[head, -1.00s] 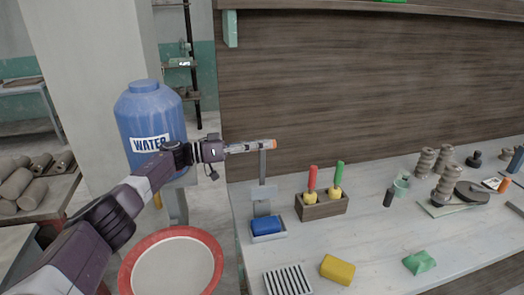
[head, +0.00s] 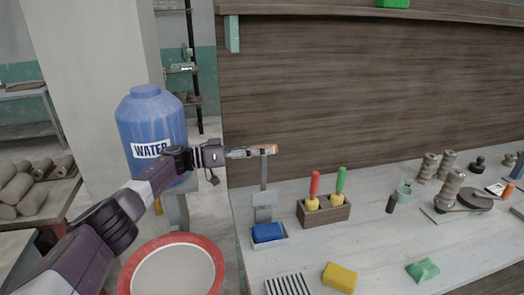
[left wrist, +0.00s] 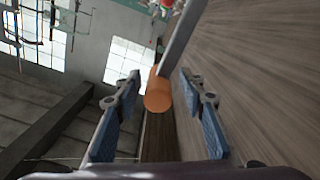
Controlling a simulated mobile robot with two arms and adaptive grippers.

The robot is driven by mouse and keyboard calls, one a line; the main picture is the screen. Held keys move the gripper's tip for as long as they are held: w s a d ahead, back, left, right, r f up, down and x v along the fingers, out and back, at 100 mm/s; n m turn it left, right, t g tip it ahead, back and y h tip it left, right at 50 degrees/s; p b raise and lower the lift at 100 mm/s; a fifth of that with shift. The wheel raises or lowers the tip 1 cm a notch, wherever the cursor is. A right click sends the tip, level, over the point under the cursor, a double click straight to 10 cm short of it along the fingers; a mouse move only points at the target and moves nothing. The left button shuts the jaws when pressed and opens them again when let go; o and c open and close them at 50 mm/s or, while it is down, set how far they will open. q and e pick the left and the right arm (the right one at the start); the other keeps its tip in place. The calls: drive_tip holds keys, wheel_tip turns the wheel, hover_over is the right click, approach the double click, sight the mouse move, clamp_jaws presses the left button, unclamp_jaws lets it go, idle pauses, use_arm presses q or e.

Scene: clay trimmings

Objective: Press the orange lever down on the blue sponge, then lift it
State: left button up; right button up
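The orange lever (head: 270,148) sticks out at the top of a grey post over the bench's left end. Below it a grey press plate (head: 264,198) stands above the blue sponge (head: 267,233), which lies in a small grey tray (head: 282,241). My left gripper (head: 256,152) is level with the lever, pointing right. In the left wrist view, the lever's round orange end (left wrist: 158,96) sits between the two blue-padded fingers, with gaps on both sides. The left gripper is open. My right gripper is in neither view.
A wooden block (head: 325,211) with red and green handled tools stands right of the tray. A yellow sponge (head: 340,278) and a ribbed rack (head: 288,284) lie in front. A blue water jug (head: 150,125) stands behind my left arm.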

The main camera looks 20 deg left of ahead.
use_arm(q)
drive_tip(key=v, duration=1.2)
